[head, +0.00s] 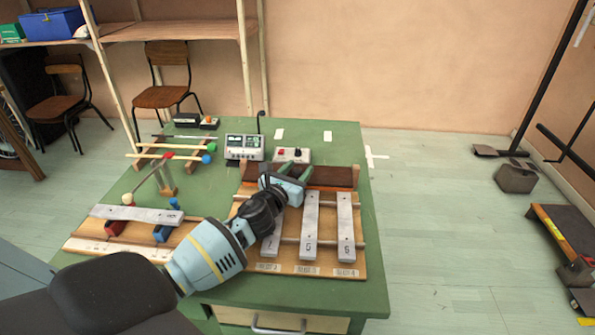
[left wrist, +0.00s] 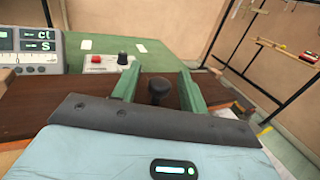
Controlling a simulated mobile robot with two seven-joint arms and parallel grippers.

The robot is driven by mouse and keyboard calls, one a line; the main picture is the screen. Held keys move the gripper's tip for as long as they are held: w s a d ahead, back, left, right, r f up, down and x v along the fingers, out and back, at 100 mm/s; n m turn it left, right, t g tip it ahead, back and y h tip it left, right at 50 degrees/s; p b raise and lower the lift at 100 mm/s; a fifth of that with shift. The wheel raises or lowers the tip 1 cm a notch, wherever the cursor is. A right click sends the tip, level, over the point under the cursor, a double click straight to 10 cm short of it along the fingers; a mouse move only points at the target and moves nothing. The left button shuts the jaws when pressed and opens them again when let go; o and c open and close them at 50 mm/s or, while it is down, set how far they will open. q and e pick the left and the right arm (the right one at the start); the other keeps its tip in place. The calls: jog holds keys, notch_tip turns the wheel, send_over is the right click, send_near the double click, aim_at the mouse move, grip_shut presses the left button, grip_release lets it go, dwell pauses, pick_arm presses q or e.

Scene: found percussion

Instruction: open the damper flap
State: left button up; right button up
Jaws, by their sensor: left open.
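The damper flap is a dark brown board (head: 332,176) along the back of the bar rack; it also shows in the left wrist view (left wrist: 45,98). A black knob (left wrist: 160,88) stands up from it in the left wrist view. My left gripper (head: 296,169) is over the flap in the head view. Its green fingers are open, one on each side of the knob in the left wrist view (left wrist: 158,78), with gaps visible. The knob is hidden in the head view. My right gripper is not in view.
Metal bars (head: 311,225) lie on the rack in front of the flap. A meter box (head: 244,148) and a small switch box (head: 292,155) stand behind it. Mallets (head: 170,156) rest on a stand at left. The green table (head: 345,143) is clear at back right.

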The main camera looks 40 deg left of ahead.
pick_arm(q)
grip_shut()
dwell(0.3)
jog(key=shift+w+r, duration=0.1)
